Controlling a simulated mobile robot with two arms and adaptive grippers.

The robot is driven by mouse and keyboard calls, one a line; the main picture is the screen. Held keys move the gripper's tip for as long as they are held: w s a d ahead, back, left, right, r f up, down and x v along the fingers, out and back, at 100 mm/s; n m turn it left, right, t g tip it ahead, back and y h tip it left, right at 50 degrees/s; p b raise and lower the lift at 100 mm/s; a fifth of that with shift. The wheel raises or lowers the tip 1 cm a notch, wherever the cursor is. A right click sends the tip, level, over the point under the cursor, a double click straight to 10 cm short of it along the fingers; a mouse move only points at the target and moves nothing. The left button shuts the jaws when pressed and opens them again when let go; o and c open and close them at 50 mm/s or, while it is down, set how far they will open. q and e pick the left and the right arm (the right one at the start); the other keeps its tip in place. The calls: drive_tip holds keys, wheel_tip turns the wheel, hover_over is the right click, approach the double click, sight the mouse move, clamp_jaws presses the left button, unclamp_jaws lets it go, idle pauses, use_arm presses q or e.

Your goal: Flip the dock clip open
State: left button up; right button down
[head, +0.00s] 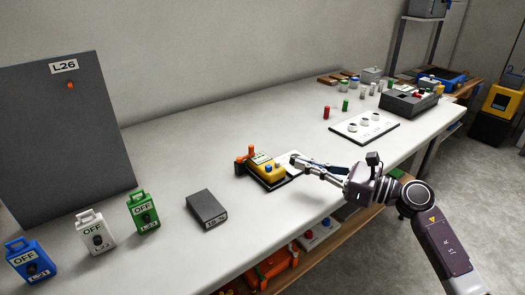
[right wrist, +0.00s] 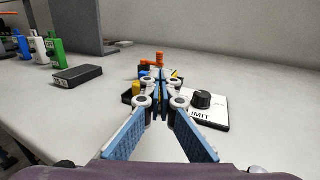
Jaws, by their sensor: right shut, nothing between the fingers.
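A yellow handheld meter (head: 267,171) with a small display and a blue button lies in a dark dock (head: 254,179) near the middle of the bench. An orange clip-like piece (head: 245,153) stands up at the dock's back left end; it also shows in the right wrist view (right wrist: 152,57), just beyond the fingertips. I cannot tell exactly how the clip sits on the meter. My right gripper (head: 296,160) is shut and empty, low over the bench to the right of the meter. In the right wrist view the fingers (right wrist: 161,80) partly hide the meter and dock. My left gripper is not in view.
A white panel with a black knob (right wrist: 203,98) lies beside the dock, partly under my right gripper. A dark grey box (head: 207,209) and green, white and blue OFF blocks (head: 143,211) stand to the left. A white panel with round parts (head: 364,127) lies farther right.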

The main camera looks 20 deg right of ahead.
sight(263, 161)
drive_tip(key=x, duration=1.1)
drive_tip(key=shift+a, duration=0.2)
drive_tip(key=shift+w+a, duration=0.35)
drive_tip(key=shift+w, duration=0.1)
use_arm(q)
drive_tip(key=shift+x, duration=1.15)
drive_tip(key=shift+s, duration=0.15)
